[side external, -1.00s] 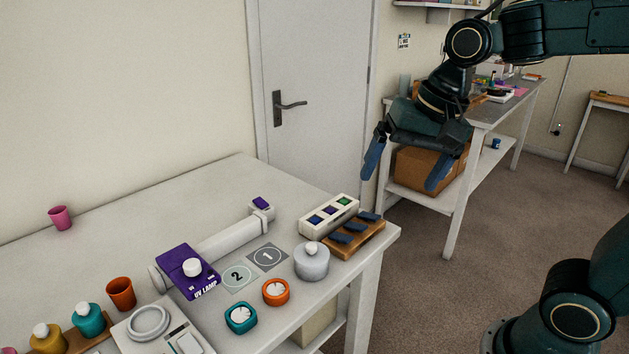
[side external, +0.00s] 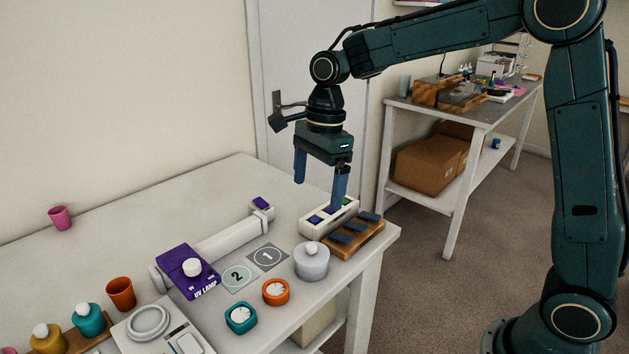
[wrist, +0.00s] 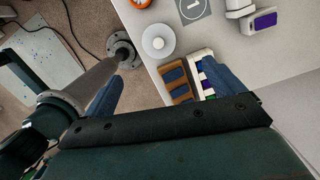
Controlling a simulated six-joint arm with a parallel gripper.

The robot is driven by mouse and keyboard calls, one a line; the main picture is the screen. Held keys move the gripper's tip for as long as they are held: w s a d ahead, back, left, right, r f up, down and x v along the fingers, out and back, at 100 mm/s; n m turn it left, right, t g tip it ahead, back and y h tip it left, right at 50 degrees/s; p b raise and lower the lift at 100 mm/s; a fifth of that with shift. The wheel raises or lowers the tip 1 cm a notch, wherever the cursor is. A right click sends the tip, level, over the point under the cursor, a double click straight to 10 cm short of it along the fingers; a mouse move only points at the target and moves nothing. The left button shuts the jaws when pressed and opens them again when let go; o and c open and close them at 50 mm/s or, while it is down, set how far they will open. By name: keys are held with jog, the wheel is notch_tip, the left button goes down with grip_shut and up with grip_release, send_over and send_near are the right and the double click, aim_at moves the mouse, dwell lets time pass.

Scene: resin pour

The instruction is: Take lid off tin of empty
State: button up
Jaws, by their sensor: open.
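A round grey-white tin (side external: 311,264) stands near the table's front right edge. Its lid (side external: 311,250) with a pale knob sits on top. The tin also shows from above in the wrist view (wrist: 158,41), lid on. No writing on it is readable. My gripper (side external: 318,194) is open and empty, fingers pointing down, above and behind the tin, over the white box of coloured pieces. In the wrist view my two blue fingers (wrist: 165,90) are spread wide, and the tin lies beyond them. I cannot see inside the tin.
A wooden rack (side external: 355,236) with dark blocks and a white box (side external: 330,216) with coloured squares stand close to the tin.

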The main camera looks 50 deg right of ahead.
jog(key=shift+f, duration=0.15)
send_over(313, 245)
jog(key=shift+w+d+f, duration=0.1)
jog(key=shift+d+f, duration=0.05)
jog(key=shift+f, duration=1.95)
jog(key=shift+w+d+f, duration=0.1)
jog(key=shift+f, duration=1.95)
jog(key=shift+s+a+f, duration=0.1)
jog(key=shift+f, duration=1.2)
jog(key=shift+s+a+f, duration=0.1)
jog(key=shift+f, duration=1.2)
jog(key=c, duration=1)
